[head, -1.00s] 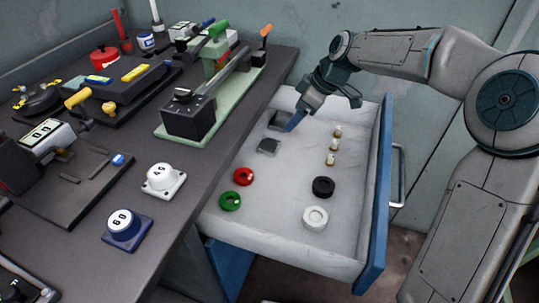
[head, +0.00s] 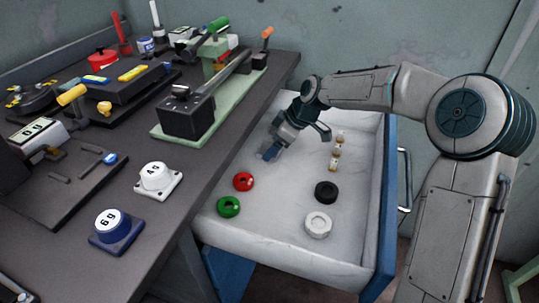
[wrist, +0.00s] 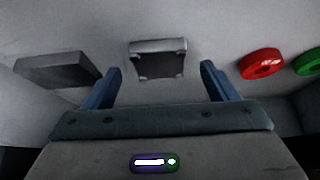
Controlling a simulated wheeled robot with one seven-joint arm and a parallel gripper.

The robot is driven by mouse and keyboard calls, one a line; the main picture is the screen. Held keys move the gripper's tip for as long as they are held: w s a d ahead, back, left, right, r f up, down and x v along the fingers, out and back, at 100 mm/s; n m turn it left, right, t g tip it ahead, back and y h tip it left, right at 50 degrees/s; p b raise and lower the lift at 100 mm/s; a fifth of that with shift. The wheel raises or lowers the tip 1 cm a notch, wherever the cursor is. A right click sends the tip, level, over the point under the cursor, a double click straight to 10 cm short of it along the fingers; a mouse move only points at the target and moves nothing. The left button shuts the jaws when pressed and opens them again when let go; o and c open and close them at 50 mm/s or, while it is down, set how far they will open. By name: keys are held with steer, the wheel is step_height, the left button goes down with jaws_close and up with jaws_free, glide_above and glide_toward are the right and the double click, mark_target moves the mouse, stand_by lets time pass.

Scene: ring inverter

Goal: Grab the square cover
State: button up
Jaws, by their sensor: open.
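A small grey square piece (wrist: 158,62), which looks like the square cover, lies in the open drawer. It has a dark face and a lighter edge. In the wrist view it sits between and just beyond the two blue fingers of my gripper (wrist: 160,72). My gripper is open, with a gap on both sides of the piece and no contact visible. A larger dark grey block (wrist: 58,70) lies outside the left finger. In the head view my gripper (head: 269,153) is low in the drawer's left part and hides both pieces.
The white drawer (head: 262,232) also holds a red ring (head: 243,181), a green ring (head: 229,206), a black ring (head: 326,192), a white ring (head: 318,225) and small bottles (head: 336,152). The workbench (head: 190,160) borders it at left. The drawer's middle is clear.

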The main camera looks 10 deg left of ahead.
steer(key=shift+x, duration=0.9)
steer(key=shift+r, duration=0.1)
steer(key=c, duration=1.2)
steer(key=shift+o, duration=0.2)
steer(key=shift+r, duration=0.1)
